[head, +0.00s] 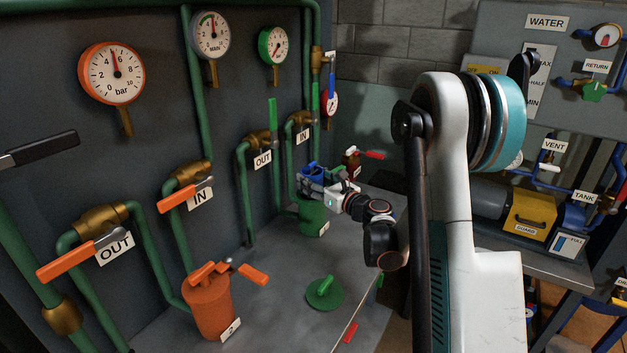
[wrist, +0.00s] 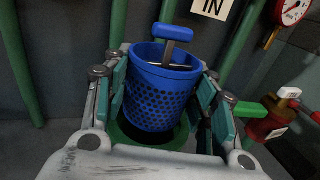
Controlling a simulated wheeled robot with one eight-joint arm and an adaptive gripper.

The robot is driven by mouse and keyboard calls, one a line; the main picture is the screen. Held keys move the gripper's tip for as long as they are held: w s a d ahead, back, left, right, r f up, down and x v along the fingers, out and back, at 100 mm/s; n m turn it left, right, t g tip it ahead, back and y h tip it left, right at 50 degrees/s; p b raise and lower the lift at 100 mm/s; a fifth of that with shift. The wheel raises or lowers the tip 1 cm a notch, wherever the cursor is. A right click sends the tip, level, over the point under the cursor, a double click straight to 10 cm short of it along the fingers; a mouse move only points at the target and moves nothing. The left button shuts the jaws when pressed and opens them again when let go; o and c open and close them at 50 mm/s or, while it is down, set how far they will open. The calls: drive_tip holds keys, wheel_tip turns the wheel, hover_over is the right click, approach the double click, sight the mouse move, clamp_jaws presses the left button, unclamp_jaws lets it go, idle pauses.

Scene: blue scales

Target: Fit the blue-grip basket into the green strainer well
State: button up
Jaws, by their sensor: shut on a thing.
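The blue-grip basket (wrist: 160,95) is a blue perforated bucket with a blue T-shaped grip on top. My gripper (wrist: 165,105) is shut on it, with a finger on either side. In the wrist view the basket is tilted a little, over the dark round opening of the green strainer well (wrist: 122,135). I cannot tell whether its bottom edge is inside the opening. In the head view the green well (head: 313,218) stands on the bench by the wall, with my gripper (head: 318,180) and the basket (head: 311,172) just above it.
A green lid (head: 325,293) lies on the bench. An orange strainer body (head: 210,305) with an orange-handled top stands at the front left. Green pipes with valves labelled IN and OUT run along the wall behind. A small valve with a red handle (head: 368,154) is right of the well.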

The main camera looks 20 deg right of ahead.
drive_tip(key=shift+f, duration=1.45)
drive_tip(key=o, duration=1.2)
drive_tip(key=v, duration=1.2)
drive_tip(key=shift+a+r, duration=0.1)
